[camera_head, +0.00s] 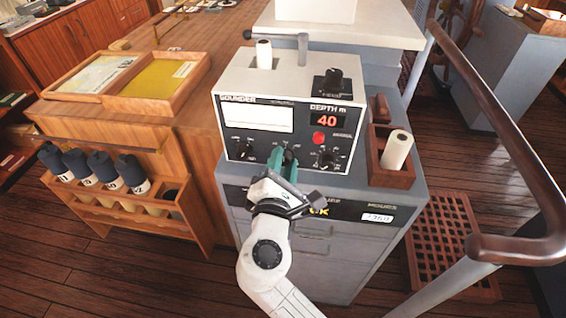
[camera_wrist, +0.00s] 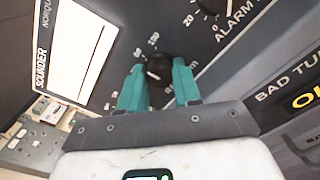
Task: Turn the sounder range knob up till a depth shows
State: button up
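The sounder (camera_head: 240,150) is a white cabinet with a dark front panel. Its depth window (camera_head: 327,121) shows a red 40. A black knob (camera_wrist: 158,69) sits low on the panel, with 50 and 100 among the marks around it; its own name is not readable. My gripper (camera_head: 284,158) reaches this knob from the front and hides it in the head view. In the wrist view my gripper (camera_wrist: 160,82) has its two teal fingers on either side of the knob, close against it.
The alarm knob (camera_wrist: 207,6) is right of my fingers. A red button (camera_head: 319,137) sits above it. A wooden holder (camera_head: 391,178) with a paper roll stands at right. A handrail (camera_head: 500,140) runs along the right, and a wooden chart table (camera_head: 170,125) is at left.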

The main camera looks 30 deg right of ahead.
jog(key=o, duration=0.4)
jog(key=b+v, duration=0.1)
jog(key=v, duration=0.9)
jog(key=shift+s+a+b, duration=0.2)
jog(key=shift+s+b, duration=0.1)
jog(key=shift+s, duration=0.05)
jog(key=s+d+f+m+g+y, duration=0.2)
jog(key=s+d+f+m+g, duration=0.25)
jog(key=d+f, duration=0.25)
jog(key=s+d+f+m+g+y, duration=0.1)
jog(key=s+d+f+m+g, duration=0.25)
jog(key=d+f+m, duration=0.3)
jog(key=s+f+m+g+y, duration=0.2)
jog(key=s+f+m, duration=0.1)
jog(key=s, duration=0.1)
jog(key=s+f+m+g+y, duration=0.1)
jog(key=s+f+m+y, duration=0.2)
jog(key=s, duration=0.1)
jog(key=s+f+m+g+y, duration=0.2)
jog(key=s+f+m, duration=0.1)
jog(key=s, duration=0.2)
jog(key=shift+s+d+f+g, duration=0.1)
jog(key=shift+f+g, duration=0.15)
jog(key=shift+g, duration=0.05)
